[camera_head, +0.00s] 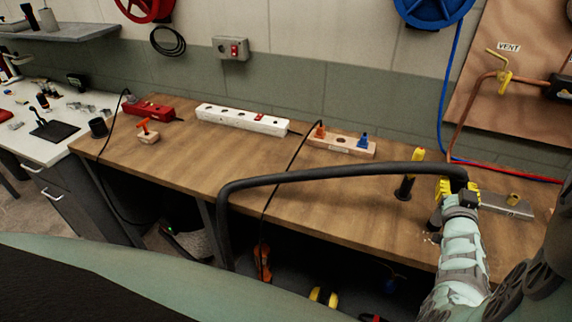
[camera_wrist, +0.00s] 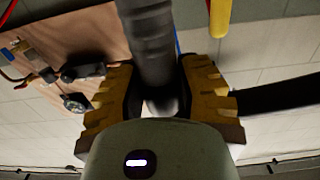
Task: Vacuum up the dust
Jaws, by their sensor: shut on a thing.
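My gripper (camera_head: 459,186) with yellow fingers is over the right part of the wooden bench. It is shut on the black vacuum hose (camera_head: 330,174), which arches left from it and drops past the bench's front edge. In the wrist view the ribbed hose (camera_wrist: 152,40) passes between the two yellow fingers (camera_wrist: 160,100). Pale specks that look like dust (camera_head: 432,238) lie on the bench (camera_head: 300,200) just left of my arm, near the front edge. The nozzle end is mostly hidden by my gripper and arm.
A black and yellow upright tool (camera_head: 406,180) stands just left of my gripper. A metal bracket (camera_head: 510,206) lies to its right. A white power strip (camera_head: 242,120) and a wooden socket block (camera_head: 341,145) sit along the back. The bench middle is mostly clear beneath the hose.

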